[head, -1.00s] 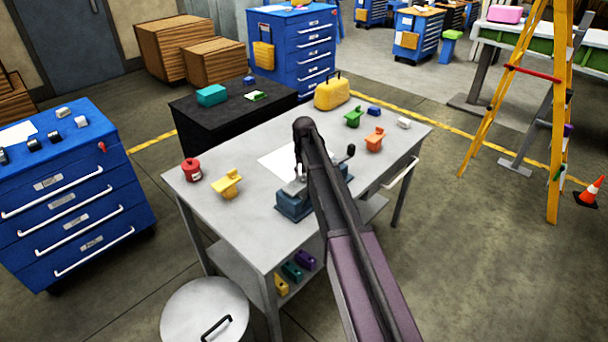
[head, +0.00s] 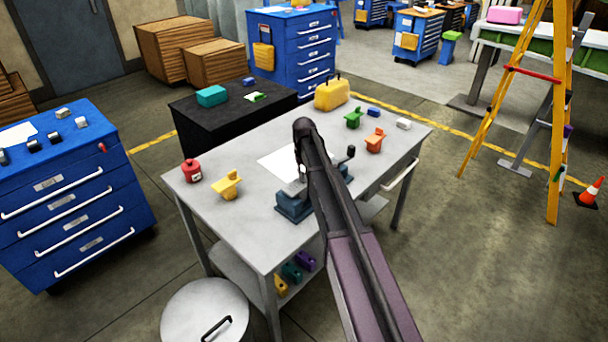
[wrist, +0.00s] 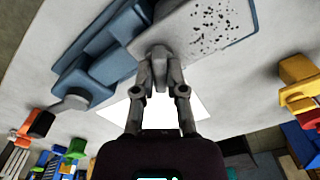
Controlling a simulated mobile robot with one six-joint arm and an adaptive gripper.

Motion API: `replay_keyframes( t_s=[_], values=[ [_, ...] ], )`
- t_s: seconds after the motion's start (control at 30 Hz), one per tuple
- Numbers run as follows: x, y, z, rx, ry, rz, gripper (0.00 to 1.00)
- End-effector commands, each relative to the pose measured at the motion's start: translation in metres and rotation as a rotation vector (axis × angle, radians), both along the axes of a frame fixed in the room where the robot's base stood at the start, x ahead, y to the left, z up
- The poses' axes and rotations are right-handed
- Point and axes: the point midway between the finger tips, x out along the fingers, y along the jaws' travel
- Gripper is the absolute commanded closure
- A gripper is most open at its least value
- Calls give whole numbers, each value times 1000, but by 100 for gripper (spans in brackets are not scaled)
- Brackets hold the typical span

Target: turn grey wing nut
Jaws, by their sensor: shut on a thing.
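The grey wing nut (wrist: 160,51) sits at the edge of a grey plate on the blue jig, in the wrist view. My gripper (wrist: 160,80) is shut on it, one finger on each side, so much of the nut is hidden. In the head view my gripper (head: 299,172) points down over the blue jig (head: 290,210) on the grey table. My own arm covers part of the jig there, and the nut cannot be made out.
The jig's black-knobbed handle (head: 351,151) stands right of my arm. The front left tabletop is clear.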

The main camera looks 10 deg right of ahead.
Motion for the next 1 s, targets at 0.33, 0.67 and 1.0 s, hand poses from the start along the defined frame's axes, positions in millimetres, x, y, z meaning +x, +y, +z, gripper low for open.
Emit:
replay_keyframes(
  t_s=[0.33,0.67,1.0],
  values=[
    [-1,-1,0,-1,1,271,100],
    [-1,-1,0,-1,2,503,100],
    [-1,-1,0,-1,2,590,100]
  ],
)
